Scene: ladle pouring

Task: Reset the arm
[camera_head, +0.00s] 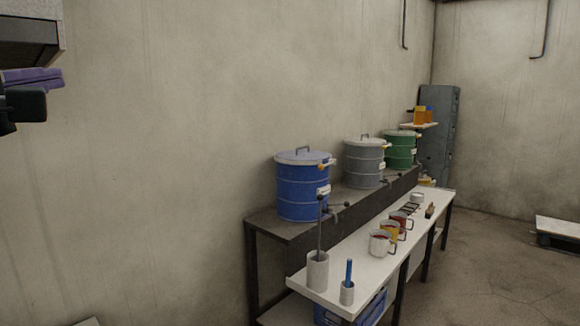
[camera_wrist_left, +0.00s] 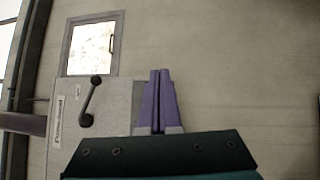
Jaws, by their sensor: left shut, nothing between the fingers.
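My left gripper (camera_head: 36,77) is at the upper left edge of the head view, raised in front of the bare wall and far from the table. Its purple fingers also show in the left wrist view (camera_wrist_left: 159,101), close together with nothing between them. My right gripper is in neither view. A ladle (camera_head: 320,228) with a dark handle stands in a white cylindrical holder (camera_head: 317,272) at the near end of the white table (camera_head: 330,296). A smaller holder (camera_head: 347,293) with a blue-handled tool (camera_head: 349,270) stands beside it.
Blue (camera_head: 302,192), grey (camera_head: 364,164) and green (camera_head: 399,151) lidded drums stand on a dark raised shelf (camera_head: 277,224) along the wall. Several mugs (camera_head: 382,243) stand on the white table. A low pallet (camera_head: 558,228) lies at the right. The floor (camera_head: 490,270) between is clear.

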